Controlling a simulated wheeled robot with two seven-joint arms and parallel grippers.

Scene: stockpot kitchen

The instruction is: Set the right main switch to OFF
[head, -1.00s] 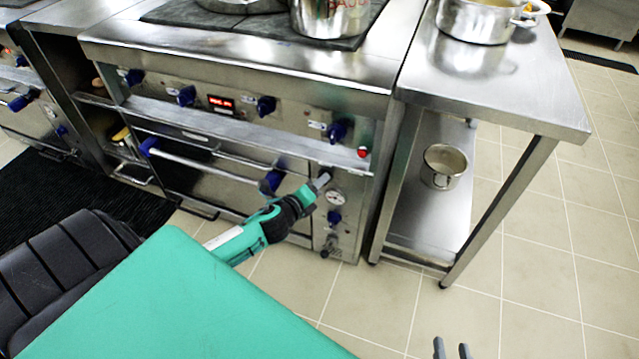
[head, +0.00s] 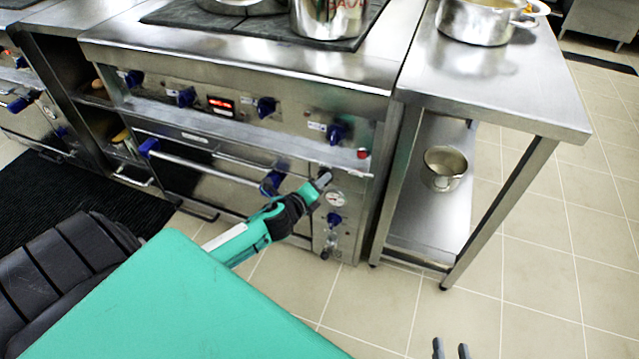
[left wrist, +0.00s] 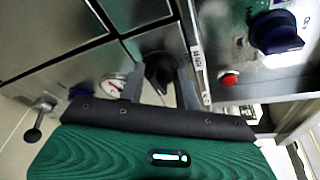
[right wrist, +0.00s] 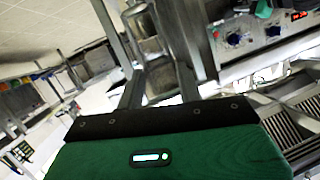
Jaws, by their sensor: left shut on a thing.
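The right main switch is a black rotary knob (left wrist: 158,70) on the steel front panel of the cooker, seen in the left wrist view between my fingers. My left gripper (left wrist: 160,84) is shut on this knob, one finger on each side. In the head view my left gripper (head: 323,180) reaches the panel just above the round white gauge and hides the knob. The knob's pointing direction and its markings cannot be read. My right gripper (head: 451,350) is open and empty over the floor at the bottom of the head view; it also shows in the right wrist view (right wrist: 160,88).
Close by are the gauge (head: 335,199), a blue knob (head: 334,218), a lever valve (left wrist: 40,120) and a red light (head: 362,153). Blue-knobbed controls (head: 337,131) line the panel above. The oven door handle (head: 205,166) is to the left. A steel table (head: 500,85) stands right.

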